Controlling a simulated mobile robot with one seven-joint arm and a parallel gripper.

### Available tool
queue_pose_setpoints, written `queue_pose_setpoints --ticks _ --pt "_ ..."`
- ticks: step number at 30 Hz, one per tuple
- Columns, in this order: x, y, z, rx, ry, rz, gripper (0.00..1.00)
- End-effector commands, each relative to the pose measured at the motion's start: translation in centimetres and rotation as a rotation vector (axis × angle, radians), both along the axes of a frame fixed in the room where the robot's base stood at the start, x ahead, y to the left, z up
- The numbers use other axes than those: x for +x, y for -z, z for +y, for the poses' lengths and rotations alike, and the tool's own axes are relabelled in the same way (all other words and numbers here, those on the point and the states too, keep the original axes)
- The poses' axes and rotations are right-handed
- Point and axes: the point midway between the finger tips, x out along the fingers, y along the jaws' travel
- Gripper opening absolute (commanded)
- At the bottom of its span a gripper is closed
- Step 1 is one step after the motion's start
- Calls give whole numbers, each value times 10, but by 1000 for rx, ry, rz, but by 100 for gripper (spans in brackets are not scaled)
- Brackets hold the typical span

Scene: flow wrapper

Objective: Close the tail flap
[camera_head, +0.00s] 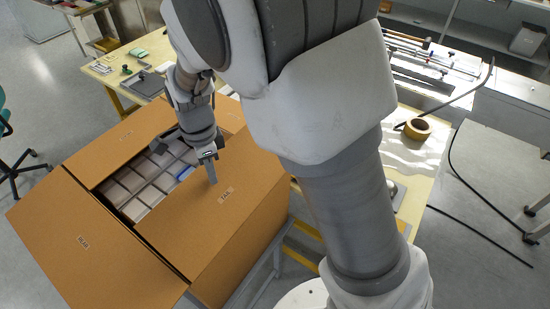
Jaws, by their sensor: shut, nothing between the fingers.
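A large open cardboard box stands left of centre. Its tail flap (215,215), a brown panel with a small label that seems to read "TAIL", lies over the right part of the box opening, at a low angle. I cannot tell whether it is fully flat. My gripper (212,180) is shut and empty, pointing down at the tail flap's upper part near the label. Its tips look on or just above the cardboard; contact is not clear. Left of the flap, rows of pale packs (150,178) and a blue item (185,172) show inside the box.
A labelled flap (85,250) spreads out at the lower left, and another flap (125,145) is at the upper left. A wooden table with a tape roll (417,128) is behind. Black cables run over the floor at right. My arm hides the middle.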

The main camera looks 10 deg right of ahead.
Motion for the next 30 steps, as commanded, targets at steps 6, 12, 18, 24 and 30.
queue_pose_setpoints --ticks 6,12,18,24,30 --pt "0 0 0 0 0 0 0" --pt "0 10 0 0 0 1 0" --pt "0 33 0 -1 0 1 0" --pt "0 55 0 -2 0 2 0" --pt "0 77 0 0 0 1 0"
